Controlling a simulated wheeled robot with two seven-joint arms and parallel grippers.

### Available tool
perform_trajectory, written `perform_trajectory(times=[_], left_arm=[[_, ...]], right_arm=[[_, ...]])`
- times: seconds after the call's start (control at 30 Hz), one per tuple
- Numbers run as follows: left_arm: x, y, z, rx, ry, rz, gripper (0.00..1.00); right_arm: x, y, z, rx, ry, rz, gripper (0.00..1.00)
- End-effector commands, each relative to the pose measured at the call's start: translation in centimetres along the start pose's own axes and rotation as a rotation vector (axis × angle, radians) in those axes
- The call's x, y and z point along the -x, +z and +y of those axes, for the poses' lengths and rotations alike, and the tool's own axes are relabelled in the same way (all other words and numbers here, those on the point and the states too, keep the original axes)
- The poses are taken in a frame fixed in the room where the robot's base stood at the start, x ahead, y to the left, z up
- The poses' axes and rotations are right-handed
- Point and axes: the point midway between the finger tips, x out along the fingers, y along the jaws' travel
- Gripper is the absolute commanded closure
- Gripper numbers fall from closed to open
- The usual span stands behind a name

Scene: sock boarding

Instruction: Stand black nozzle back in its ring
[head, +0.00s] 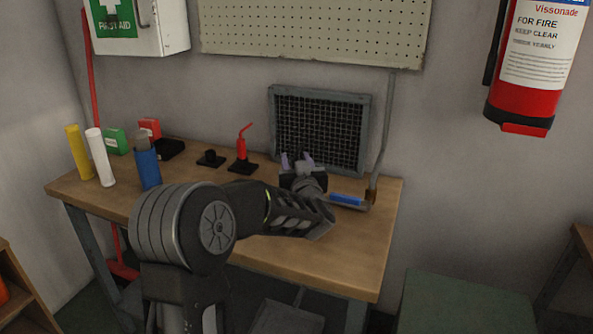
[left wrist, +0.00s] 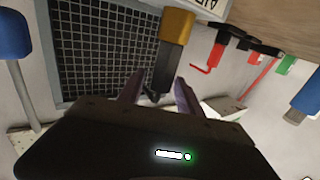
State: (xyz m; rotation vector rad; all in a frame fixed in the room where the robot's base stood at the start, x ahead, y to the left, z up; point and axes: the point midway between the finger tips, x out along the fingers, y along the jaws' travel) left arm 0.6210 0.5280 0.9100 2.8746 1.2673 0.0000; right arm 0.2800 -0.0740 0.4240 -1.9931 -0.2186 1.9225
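In the left wrist view, which is upside down, a black nozzle-like piece with a yellow-orange wide end (left wrist: 173,28) shows between or just beyond my left gripper's fingers (left wrist: 160,88). A gap shows on its left side, and I cannot tell whether a finger touches it. In the head view my left gripper (head: 297,161) is in front of the grille, fingers apart, and mostly hides this piece. A low black holder (head: 210,159) sits on the table, left of a red nozzle (head: 243,148) upright in a black base. My right gripper is not in view.
A blue bottle (head: 147,168), white tube (head: 105,160), yellow tube (head: 78,152) and small boxes stand at the table's left. A dark grille (head: 322,130) stands behind my gripper. A blue-handled tool (head: 346,201) lies to its right. The table's front right is bare.

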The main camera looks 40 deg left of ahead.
Motion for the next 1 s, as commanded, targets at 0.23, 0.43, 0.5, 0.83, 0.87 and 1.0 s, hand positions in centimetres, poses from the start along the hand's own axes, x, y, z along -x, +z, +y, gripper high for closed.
perform_trajectory(times=[0.23, 0.43, 0.5, 0.83, 0.87, 1.0], left_arm=[[0.0, 0.0, 0.0, 0.0, 0.0, 0.0, 0.8], [0.0, 0.0, 0.0, 0.0, 0.0, 0.0, 0.96], [0.0, 0.0, 0.0, 0.0, 0.0, 0.0, 1.0], [0.0, -0.03, 0.0, 0.0, 0.0, 0.001, 1.0], [0.0, -0.03, 0.0, 0.0, 0.0, 0.0, 1.0], [0.0, -0.47, 0.02, 0.001, 0.0, 0.001, 1.0]], right_arm=[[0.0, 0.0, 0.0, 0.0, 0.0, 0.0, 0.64], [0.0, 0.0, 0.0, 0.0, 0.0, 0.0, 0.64], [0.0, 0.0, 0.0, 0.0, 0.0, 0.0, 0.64], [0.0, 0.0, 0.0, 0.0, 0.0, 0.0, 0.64], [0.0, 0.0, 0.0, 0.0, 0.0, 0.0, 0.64], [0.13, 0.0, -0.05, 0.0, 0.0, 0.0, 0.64]])
